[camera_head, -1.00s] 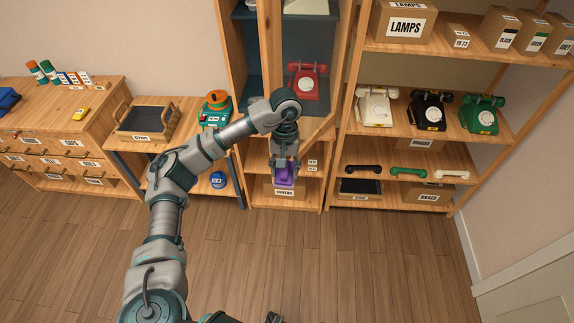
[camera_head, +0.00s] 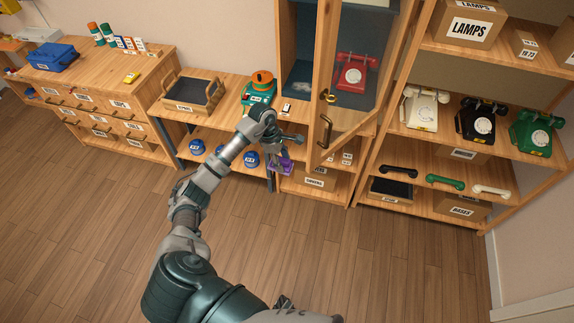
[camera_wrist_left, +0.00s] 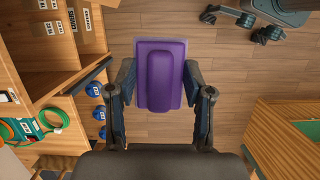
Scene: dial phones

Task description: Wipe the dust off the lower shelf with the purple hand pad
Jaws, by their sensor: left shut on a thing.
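My left gripper (camera_head: 284,148) is shut on the purple hand pad (camera_head: 281,166) and holds it in the air in front of the shelving. In the left wrist view the pad (camera_wrist_left: 160,75) sits between both fingers (camera_wrist_left: 159,90), with floor behind it. The tall cabinet holds a red dial phone (camera_head: 352,72) on a shelf (camera_head: 318,106). A pale patch, perhaps dust, shows on that shelf left of the phone. The cabinet's glass door (camera_head: 325,128) stands open toward me. Dark parts, possibly my right gripper, show at the top right of the left wrist view; their opening is unclear.
A bench left of the cabinet carries an open tray (camera_head: 193,95) and a green-orange device (camera_head: 260,88). Blue tins (camera_head: 197,147) sit on its lower board. The right rack (camera_head: 480,143) holds phones and handsets. The floor in front is clear.

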